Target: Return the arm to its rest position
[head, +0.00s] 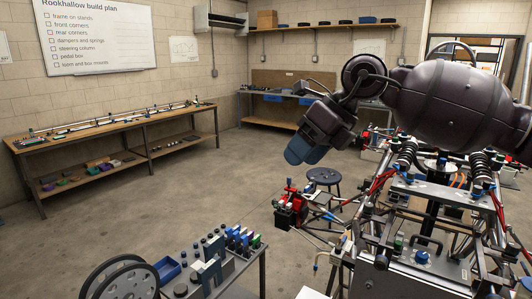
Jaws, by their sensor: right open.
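My right arm comes in from the right edge, dark and bulky, and bends down at its wrist. Its gripper (301,152) hangs in the air with blue-grey fingertips pointing down and left. It is open, and I see nothing held in it. In the picture it lies up and left of the tube chassis (412,246), above a red and black part at the chassis's front corner. The arm hides part of the room behind it. My left gripper is not in view.
The tube chassis with springs, red arms and wiring fills the lower right. A small bench (244,272) with blue-topped parts and a wheel (120,280) stand at the bottom. A stool (324,177) is behind. A long workbench (130,120) lines the left wall; the floor between is clear.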

